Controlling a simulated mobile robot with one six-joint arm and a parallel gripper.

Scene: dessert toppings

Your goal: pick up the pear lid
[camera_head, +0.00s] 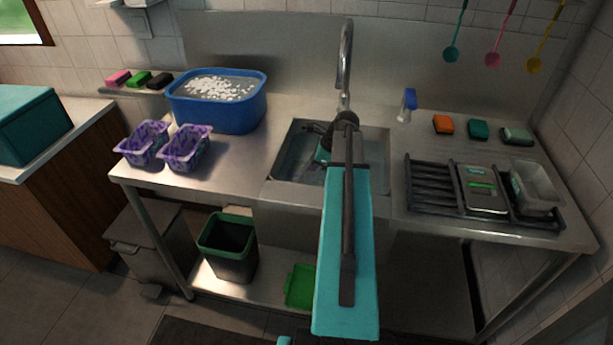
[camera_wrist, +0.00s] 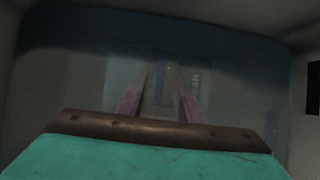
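In the wrist view, a dim, flat, pale panel (camera_wrist: 203,88) with sideways lettering lies below my gripper. The lettering is too dim to read fully, and I take the panel for the pear lid. My gripper (camera_wrist: 162,85) points down at it with two pinkish fingers apart and nothing seen between them. I cannot tell whether the fingertips touch the panel. In the head view my gripper (camera_head: 322,152) is down inside the sink (camera_head: 294,160), and my arm hides much of the basin.
A blue tub (camera_head: 232,117) with foamy water and two purple baskets (camera_head: 185,160) stand left of the sink. The tap (camera_head: 345,60) rises behind it. A dark rack (camera_head: 432,187) on the right holds a labelled container (camera_head: 482,200) and a clear one (camera_head: 538,185). Sink walls surround my gripper.

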